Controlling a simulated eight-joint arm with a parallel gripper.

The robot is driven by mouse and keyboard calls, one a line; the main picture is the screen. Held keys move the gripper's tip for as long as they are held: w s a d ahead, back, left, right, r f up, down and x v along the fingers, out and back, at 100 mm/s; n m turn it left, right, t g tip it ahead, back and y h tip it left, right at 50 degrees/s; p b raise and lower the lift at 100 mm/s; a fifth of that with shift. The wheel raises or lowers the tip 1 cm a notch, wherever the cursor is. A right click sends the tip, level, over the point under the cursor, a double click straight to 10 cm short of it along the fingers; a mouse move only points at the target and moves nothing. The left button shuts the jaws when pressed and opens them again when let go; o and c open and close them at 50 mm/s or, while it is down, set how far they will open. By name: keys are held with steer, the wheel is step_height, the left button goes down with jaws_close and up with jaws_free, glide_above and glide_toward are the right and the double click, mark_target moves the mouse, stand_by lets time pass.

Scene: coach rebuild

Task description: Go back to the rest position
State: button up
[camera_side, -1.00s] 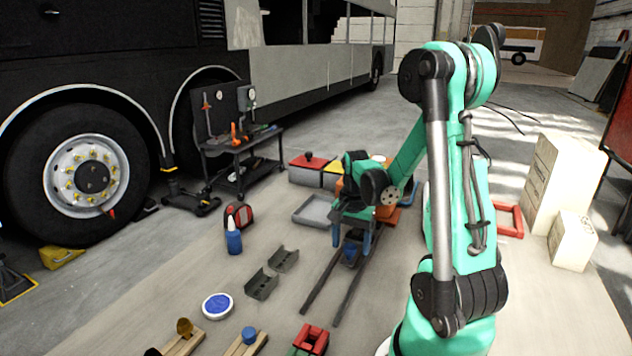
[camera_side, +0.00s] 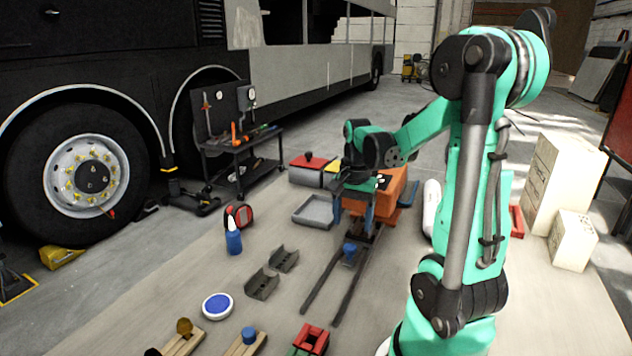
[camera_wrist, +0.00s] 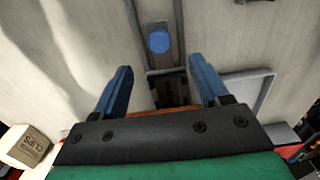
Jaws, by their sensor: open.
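My gripper (camera_side: 354,218) is open, with its two blue fingers pointing down above the far end of a pair of dark rails (camera_side: 330,286). In the wrist view its fingers (camera_wrist: 160,92) stand wide apart with nothing held between them. A small blue-topped piece (camera_side: 349,252) sits on the rails just in front of the gripper, apart from the fingers. Its round blue top also shows in the wrist view (camera_wrist: 158,42), beyond the fingertips. An orange block (camera_side: 391,190) stands behind the gripper and is partly hidden by it.
A grey tray (camera_side: 314,212) lies left of the gripper. A blue bottle (camera_side: 234,240), two dark brackets (camera_side: 263,284) and a blue-and-white round dish (camera_side: 217,306) stand further left and forward. Cartons (camera_side: 563,185) stand at the right. The floor between is partly clear.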

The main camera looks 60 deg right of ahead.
steer(key=w+a+r+n+t, duration=0.2)
steer(key=w+a+n+t, duration=0.1)
steer(key=a+n, duration=0.6)
steer(key=w+a+r+n+t, duration=0.3)
steer(key=a+n, duration=0.6)
steer(key=a, duration=0.3)
steer(key=shift+w+a+t, duration=0.25)
steer(key=shift+w+t, duration=0.35)
steer(key=shift+w, duration=0.25)
